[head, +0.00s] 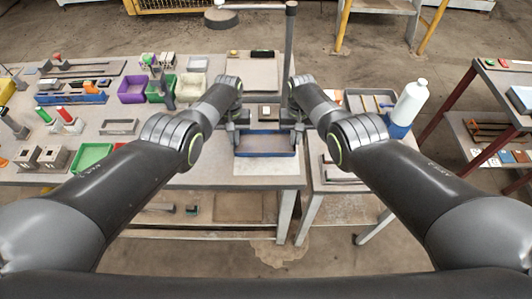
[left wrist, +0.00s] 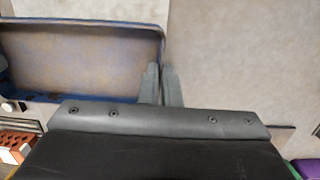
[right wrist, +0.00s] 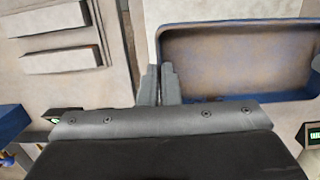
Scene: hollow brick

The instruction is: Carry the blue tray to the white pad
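The blue tray (head: 265,153) is empty with a brown-grey floor, and sits level between my two grippers at the front of the table. My left gripper (head: 233,133) is at its left end, and my right gripper (head: 298,130) is at its right end. In the left wrist view the fingers (left wrist: 161,85) close on the tray's end wall (left wrist: 163,45). In the right wrist view the fingers (right wrist: 160,85) close on the opposite wall (right wrist: 158,50). A pale patch, seemingly the white pad (head: 266,169), shows under and in front of the tray. I cannot tell whether they touch.
A grey post (head: 290,45) rises behind the tray. Purple (head: 132,90) and green (head: 160,88) bins, with a green tray (head: 92,157), stand left. A white bottle (head: 410,102) and a tool tray (head: 372,103) are on the right table. A flat board (head: 250,75) lies behind.

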